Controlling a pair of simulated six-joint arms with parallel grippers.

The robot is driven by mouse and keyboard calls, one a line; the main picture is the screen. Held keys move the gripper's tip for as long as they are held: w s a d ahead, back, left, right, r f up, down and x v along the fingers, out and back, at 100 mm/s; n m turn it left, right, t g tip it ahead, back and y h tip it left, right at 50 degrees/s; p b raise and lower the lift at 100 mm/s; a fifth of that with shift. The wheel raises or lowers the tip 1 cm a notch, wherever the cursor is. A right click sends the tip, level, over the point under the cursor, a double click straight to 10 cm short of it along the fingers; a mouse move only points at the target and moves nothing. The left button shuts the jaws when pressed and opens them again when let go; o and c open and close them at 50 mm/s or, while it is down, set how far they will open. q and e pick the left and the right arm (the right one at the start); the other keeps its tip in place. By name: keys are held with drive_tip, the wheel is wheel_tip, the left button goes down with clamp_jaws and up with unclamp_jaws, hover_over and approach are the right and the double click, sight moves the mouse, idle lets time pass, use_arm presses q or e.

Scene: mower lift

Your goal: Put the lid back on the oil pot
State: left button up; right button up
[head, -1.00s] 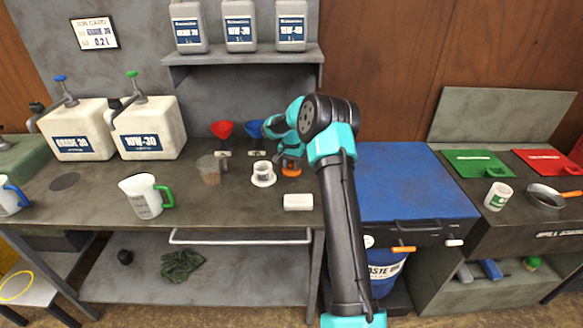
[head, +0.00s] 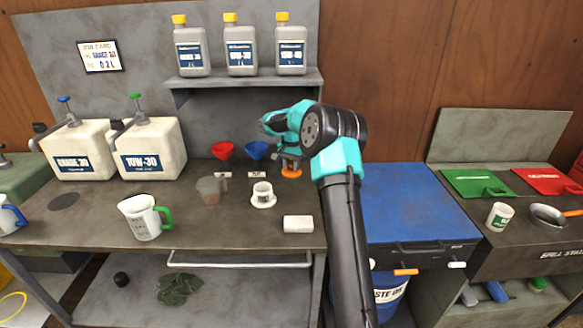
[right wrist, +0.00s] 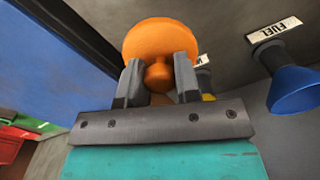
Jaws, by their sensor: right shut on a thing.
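The orange lid (head: 291,173) is a round disc with a small knob. My right gripper (head: 291,165) is shut on the knob and holds the lid above the bench, to the right of a small white pot (head: 262,190) with a wide base flange. In the right wrist view the lid (right wrist: 160,38) shows large, with its knob between the two fingers (right wrist: 158,80). The white pot looks open at the top and stands upright; I cannot tell for sure that it is the oil pot. My left gripper is out of view.
Red (head: 222,150) and blue (head: 256,150) funnels stand behind. The blue-topped cabinet (head: 410,200) is at right.

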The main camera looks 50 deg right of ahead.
drive_tip(key=w+a+r+n, duration=0.3)
drive_tip(key=w+a+n, duration=0.1)
drive_tip(key=a, duration=0.6)
drive_tip(key=shift+w+a+n, duration=0.25)
drive_tip(key=shift+w+n, duration=0.05)
drive_tip(key=shift+w, duration=0.3)
drive_tip(key=shift+f, duration=0.1)
drive_tip(key=shift+f, duration=3.05)
drive_tip(key=shift+f, duration=0.15)
drive_tip(key=o, duration=1)
drive_tip(key=shift+o, duration=0.3)
